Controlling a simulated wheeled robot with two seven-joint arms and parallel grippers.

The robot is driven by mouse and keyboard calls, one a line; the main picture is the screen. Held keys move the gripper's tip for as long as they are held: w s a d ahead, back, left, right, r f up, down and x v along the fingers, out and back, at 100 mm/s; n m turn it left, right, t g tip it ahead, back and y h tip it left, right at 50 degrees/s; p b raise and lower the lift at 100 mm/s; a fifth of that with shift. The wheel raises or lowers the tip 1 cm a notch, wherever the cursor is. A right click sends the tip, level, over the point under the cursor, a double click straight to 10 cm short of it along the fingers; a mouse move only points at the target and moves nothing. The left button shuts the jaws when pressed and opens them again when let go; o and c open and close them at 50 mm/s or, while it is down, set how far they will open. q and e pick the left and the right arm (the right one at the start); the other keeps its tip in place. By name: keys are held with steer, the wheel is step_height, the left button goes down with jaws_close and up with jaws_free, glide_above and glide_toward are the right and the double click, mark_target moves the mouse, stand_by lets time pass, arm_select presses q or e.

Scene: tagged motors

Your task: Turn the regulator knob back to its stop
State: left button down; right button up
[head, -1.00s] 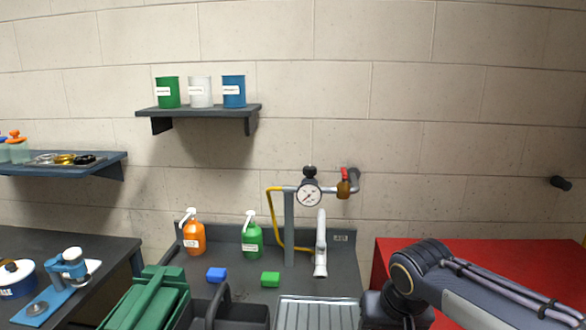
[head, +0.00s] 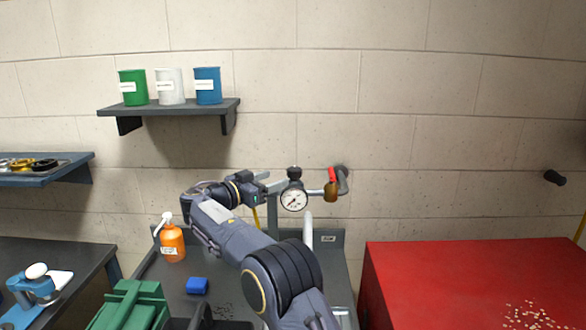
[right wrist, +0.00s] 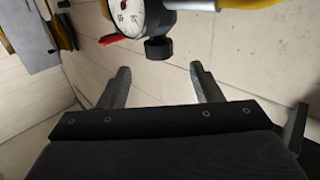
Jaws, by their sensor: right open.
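The regulator's black knob (head: 294,171) sits on top of a round white-faced gauge (head: 294,200) on the pipe stand at the back of the bench. My right gripper (head: 272,182) is open and empty, just left of the knob in the head view. In the right wrist view the knob (right wrist: 158,48) lies just beyond the open fingertips (right wrist: 160,68), in line with the gap between them, apart from both. The gauge (right wrist: 128,15) shows there beside the knob. My left gripper is not in view.
A red-handled valve (head: 331,190) is close right of the gauge. A red cabinet (head: 450,270) is at right. A shelf (head: 170,108) with cans hangs above left.

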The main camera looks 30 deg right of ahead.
mark_target(289, 172)
steer(key=shift+w+d+r, duration=0.1)
steer(key=shift+d+r, duration=0.1)
steer(key=shift+d, duration=0.3)
steer(key=shift+d+r+p, duration=0.2)
steer(key=shift+d+p, duration=0.1)
steer(key=shift+p, duration=0.15)
steer(key=p+x, duration=0.2)
steer(key=x, duration=0.3)
steer(key=shift+f, duration=0.15)
steer(key=shift+w+d, duration=0.15)
steer(key=shift+d, duration=0.1)
steer(key=shift+f, duration=0.1)
steer(key=shift+c, duration=0.5)
